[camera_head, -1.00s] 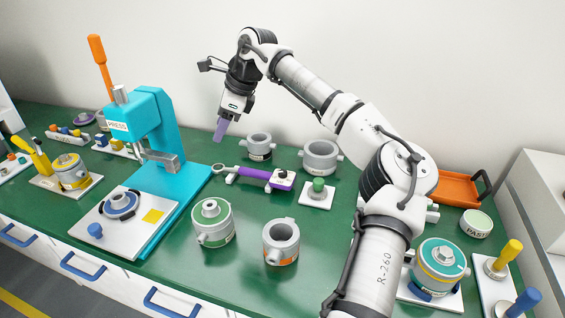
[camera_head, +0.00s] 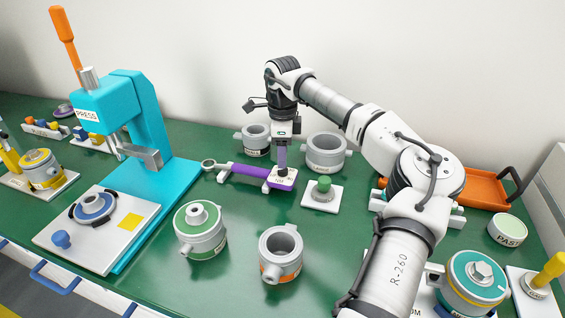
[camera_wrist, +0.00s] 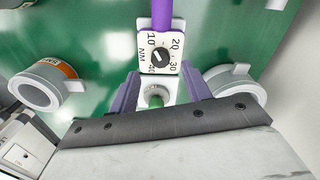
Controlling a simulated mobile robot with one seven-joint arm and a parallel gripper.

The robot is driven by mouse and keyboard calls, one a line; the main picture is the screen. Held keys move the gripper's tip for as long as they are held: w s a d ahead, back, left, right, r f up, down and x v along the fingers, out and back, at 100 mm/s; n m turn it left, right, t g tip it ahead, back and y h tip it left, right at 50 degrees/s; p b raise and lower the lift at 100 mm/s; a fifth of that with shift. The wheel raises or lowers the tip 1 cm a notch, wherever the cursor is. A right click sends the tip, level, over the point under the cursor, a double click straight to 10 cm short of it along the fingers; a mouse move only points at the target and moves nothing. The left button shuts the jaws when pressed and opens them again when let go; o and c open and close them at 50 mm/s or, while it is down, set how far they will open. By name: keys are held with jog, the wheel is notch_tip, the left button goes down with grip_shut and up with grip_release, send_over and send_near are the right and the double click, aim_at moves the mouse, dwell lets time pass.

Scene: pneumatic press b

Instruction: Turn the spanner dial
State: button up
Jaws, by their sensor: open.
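The spanner (camera_head: 243,172), with a purple handle and a grey ring end, lies on a white rest on the green bench. Its dial block (camera_head: 283,179) is at the handle's right end. The wrist view shows the dial (camera_wrist: 160,54) as a black knob on a white plate marked 10, 20, 30, 40 and NM. My gripper (camera_head: 282,158) points down above the dial block, with purple fingers. In the wrist view its fingers (camera_wrist: 160,88) are apart with nothing held between them. The head view does not show whether they touch the dial block.
A green knob on a white plate (camera_head: 322,196) stands just right of the dial. Grey cylinders stand behind, (camera_head: 256,140) and (camera_head: 326,152), and an orange-marked cylinder (camera_head: 281,254) in front. The turquoise press (camera_head: 140,120) is at left, an orange tray (camera_head: 485,190) at right.

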aim_at(283, 171)
jog(key=shift+f, duration=2.25)
jog(key=c, duration=1)
